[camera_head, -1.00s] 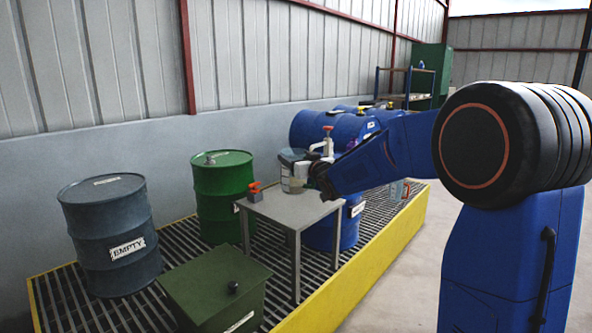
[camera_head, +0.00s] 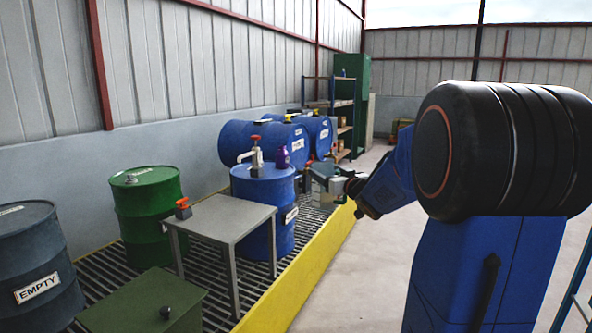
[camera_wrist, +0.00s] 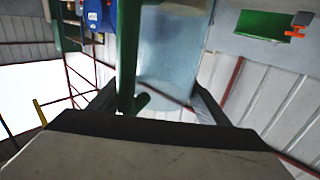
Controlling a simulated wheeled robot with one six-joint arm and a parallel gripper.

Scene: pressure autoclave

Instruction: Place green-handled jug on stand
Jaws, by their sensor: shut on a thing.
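The green-handled jug (camera_head: 321,182) is small and partly hidden in the head view, at the end of my arm. It is past the right side of the grey table and over the yellow-edged grating. In the wrist view, its green handle (camera_wrist: 128,55) runs between the dark fingers, with the pale translucent body (camera_wrist: 172,60) behind it. My gripper (camera_head: 343,187) is shut on the jug; its fingers also show in the wrist view (camera_wrist: 155,95). The grey table (camera_head: 222,220) has a bare top except for an orange-and-grey item at its far left corner. I cannot tell which thing is the stand.
A blue drum (camera_head: 265,205) with a pump stands behind the table. Blue drums (camera_head: 240,142) lie on their sides farther back. A shelf rack (camera_head: 340,115) and green cabinet (camera_head: 352,80) are beyond. A green drum (camera_head: 148,215) is left. The floor at right is clear.

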